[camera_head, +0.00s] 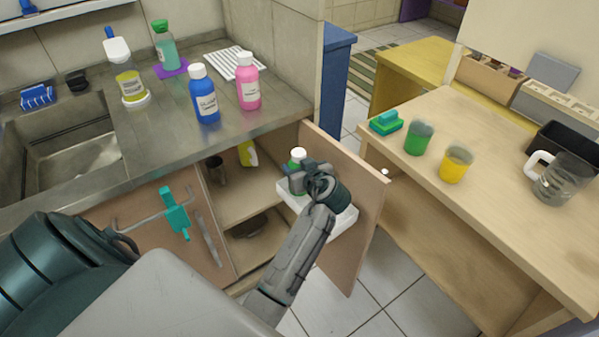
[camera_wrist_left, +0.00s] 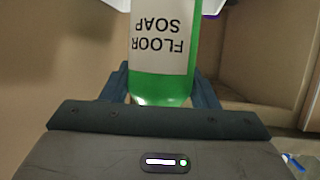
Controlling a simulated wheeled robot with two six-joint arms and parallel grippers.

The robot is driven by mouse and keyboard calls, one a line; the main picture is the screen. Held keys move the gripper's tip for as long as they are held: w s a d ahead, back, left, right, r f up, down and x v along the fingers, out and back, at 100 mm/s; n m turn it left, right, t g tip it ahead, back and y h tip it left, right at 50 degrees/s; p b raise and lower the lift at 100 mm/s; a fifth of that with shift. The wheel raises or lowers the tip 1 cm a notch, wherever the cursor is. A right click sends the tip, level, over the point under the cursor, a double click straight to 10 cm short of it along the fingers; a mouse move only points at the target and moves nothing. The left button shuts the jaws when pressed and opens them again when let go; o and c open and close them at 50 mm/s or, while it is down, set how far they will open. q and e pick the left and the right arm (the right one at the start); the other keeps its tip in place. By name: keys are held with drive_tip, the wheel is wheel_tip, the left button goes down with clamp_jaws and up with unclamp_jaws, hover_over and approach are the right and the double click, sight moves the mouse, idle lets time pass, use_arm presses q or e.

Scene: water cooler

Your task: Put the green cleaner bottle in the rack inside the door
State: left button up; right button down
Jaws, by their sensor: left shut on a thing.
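A green bottle (camera_head: 297,158) with a white cap is upright in my left gripper (camera_head: 308,180), just inside the open cabinet door (camera_head: 362,195). In the left wrist view the bottle (camera_wrist_left: 165,85) sits between the fingers, with an upside-down "FLOOR SOAP" label. The white rack (camera_head: 341,219) is on the inner side of the door, below and around the gripper. The bottle is over or in the rack's left part; its base is hidden, so I cannot tell whether it touches. My right gripper is not in view.
The cabinet shelf (camera_head: 240,190) holds a yellow bottle (camera_head: 248,153) and a dark cup (camera_head: 216,170). Blue (camera_head: 205,95) and pink (camera_head: 248,82) bottles stand on the counter above. A wooden table (camera_head: 480,190) with cups is right of the door.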

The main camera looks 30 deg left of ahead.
use_arm(q)
drive_tip(key=shift+f, duration=1.05)
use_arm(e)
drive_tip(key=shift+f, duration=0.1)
use_arm(q)
drive_tip(key=shift+f, duration=0.1)
drive_tip(key=o, duration=1.2)
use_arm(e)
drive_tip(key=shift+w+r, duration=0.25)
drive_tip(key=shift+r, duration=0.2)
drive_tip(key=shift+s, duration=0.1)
